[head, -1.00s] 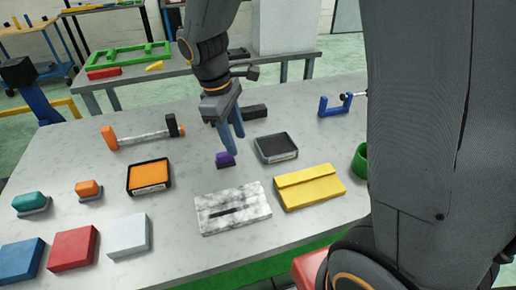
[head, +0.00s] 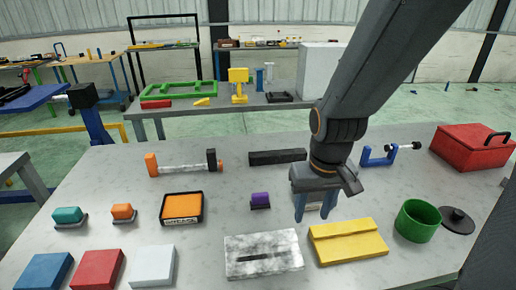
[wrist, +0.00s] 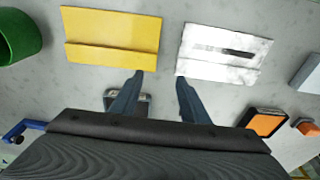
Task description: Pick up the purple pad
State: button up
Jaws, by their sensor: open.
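The purple pad (head: 260,199) is a small purple block on a dark base, lying on the grey table left of my gripper in the head view. My gripper (head: 313,213) points down with its fingers apart and nothing between them, over or near a dark, flat ink pad (head: 314,206) that it partly hides. In the wrist view my gripper (wrist: 160,80) shows both blue-grey fingers with bare table between their tips. I cannot see the purple pad in the wrist view.
An orange ink pad (head: 182,207) lies left of the purple pad. A marbled slotted block (head: 262,262) and a yellow case (head: 347,242) lie in front. A black bar (head: 277,157) lies behind. A green cup (head: 417,220) stands at right.

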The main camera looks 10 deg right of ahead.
aim_at(259, 201)
jog(key=k, duration=0.95)
jog(key=u, duration=0.75)
jog(key=i, duration=0.9)
jog(key=z, duration=0.75)
